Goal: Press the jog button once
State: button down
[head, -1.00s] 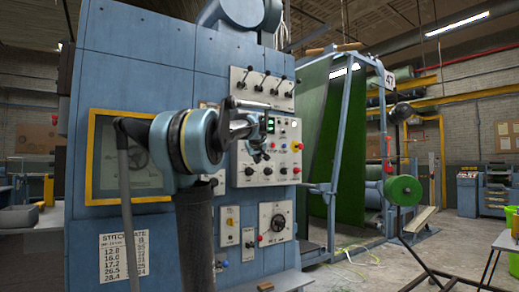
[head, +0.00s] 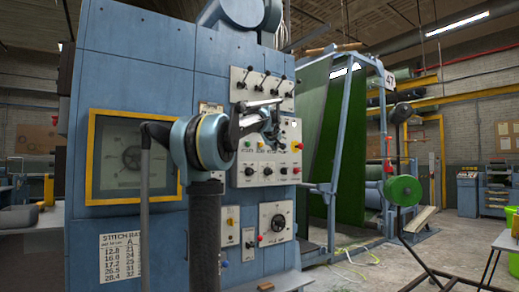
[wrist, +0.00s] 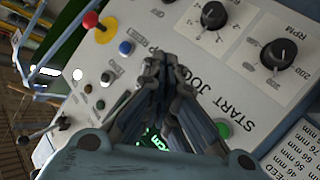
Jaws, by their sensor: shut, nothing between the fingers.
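The control panel (head: 283,168) is a pale plate on the blue machine, and it fills much of the wrist view (wrist: 250,88). There it carries the printed words START and JOG and part of a third word. A green button (wrist: 222,130) sits beside START. The spot beside JOG is covered by my fingers, so I cannot make out the jog button. My gripper (wrist: 155,64) is shut and empty, its tips over the panel near the lettering. In the head view my gripper (head: 274,138) is in front of the panel's upper part. Contact cannot be told.
A red mushroom button on yellow (wrist: 91,20), a blue button (wrist: 126,47) and black knobs (wrist: 213,16) surround the lettering. Levers (head: 262,82) stand above the panel, and a dial plate (head: 276,222) is below. A blue frame with green turf (head: 345,140) stands to the right.

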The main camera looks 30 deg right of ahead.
jog(key=shift+w+a, duration=0.15)
jog(key=shift+w, duration=1.8)
jog(key=shift+w+a, duration=0.15)
jog(key=shift+w, duration=1.75)
jog(key=shift+w+r, duration=0.1)
jog(key=shift+w, duration=0.75)
jog(key=shift+s, duration=0.95)
jog(key=shift+s+d, duration=0.15)
jog(key=shift+s, duration=1.1)
jog(key=shift+s+d, duration=0.1)
jog(key=shift+s, duration=1.15)
jog(key=shift+a, duration=0.1)
